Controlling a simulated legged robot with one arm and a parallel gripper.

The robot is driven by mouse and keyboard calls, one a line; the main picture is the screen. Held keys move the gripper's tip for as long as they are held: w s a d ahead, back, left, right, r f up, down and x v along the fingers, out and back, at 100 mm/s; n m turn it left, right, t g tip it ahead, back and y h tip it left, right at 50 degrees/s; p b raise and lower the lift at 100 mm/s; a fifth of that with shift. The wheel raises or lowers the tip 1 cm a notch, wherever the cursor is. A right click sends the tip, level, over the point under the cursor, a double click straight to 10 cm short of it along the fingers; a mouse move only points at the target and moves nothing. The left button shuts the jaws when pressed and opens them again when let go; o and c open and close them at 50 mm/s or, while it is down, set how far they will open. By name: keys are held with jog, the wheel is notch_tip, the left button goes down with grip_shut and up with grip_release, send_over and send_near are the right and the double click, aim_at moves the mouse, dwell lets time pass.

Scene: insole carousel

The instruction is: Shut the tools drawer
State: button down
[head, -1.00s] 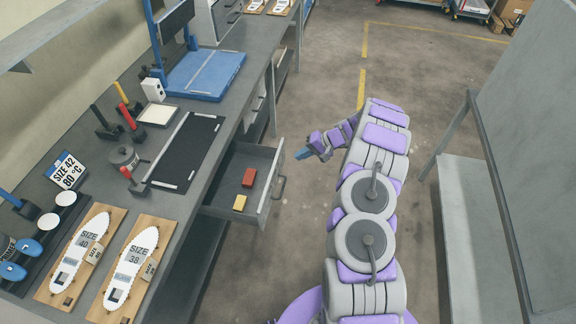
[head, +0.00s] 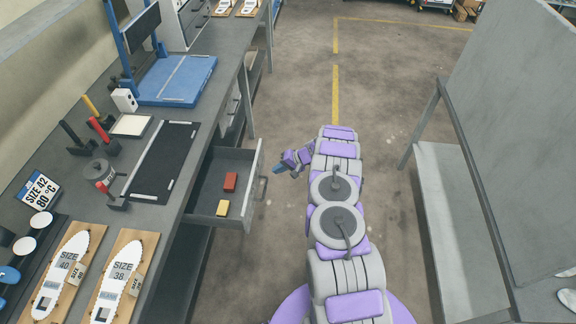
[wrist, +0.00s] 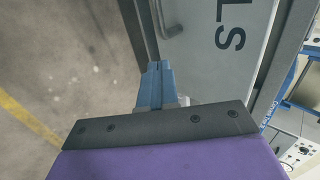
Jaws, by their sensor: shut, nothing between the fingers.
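The tools drawer (head: 210,202) is pulled open from the left workbench. A red block (head: 231,182) and a yellow block (head: 222,208) lie inside it. Its grey front panel (head: 252,188) faces the aisle; in the wrist view the front (wrist: 215,60) shows the letters "LS" and a grey handle (wrist: 172,28). My gripper (head: 278,170) is just to the right of the drawer front in the head view, its blue fingers shut and empty. In the wrist view the fingertips (wrist: 158,66) appear close below the handle; I cannot tell whether they touch the panel.
The workbench holds a black mat (head: 160,160), a blue press base (head: 178,80), hand tools and insole boards (head: 123,270). A grey bench (head: 445,220) with an upright panel (head: 505,130) stands on the right. The aisle floor (head: 370,85) between is clear.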

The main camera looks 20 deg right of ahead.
aim_at(260, 172)
jog(key=a, duration=0.1)
jog(key=w+a, duration=0.1)
jog(key=a, duration=0.1)
jog(key=w+a, duration=0.1)
jog(key=shift+w+a+f+b, duration=0.15)
jog(key=shift+f+b, duration=0.1)
jog(key=shift+b, duration=0.1)
jog(key=shift+d, duration=0.25)
jog(key=shift+a, duration=0.15)
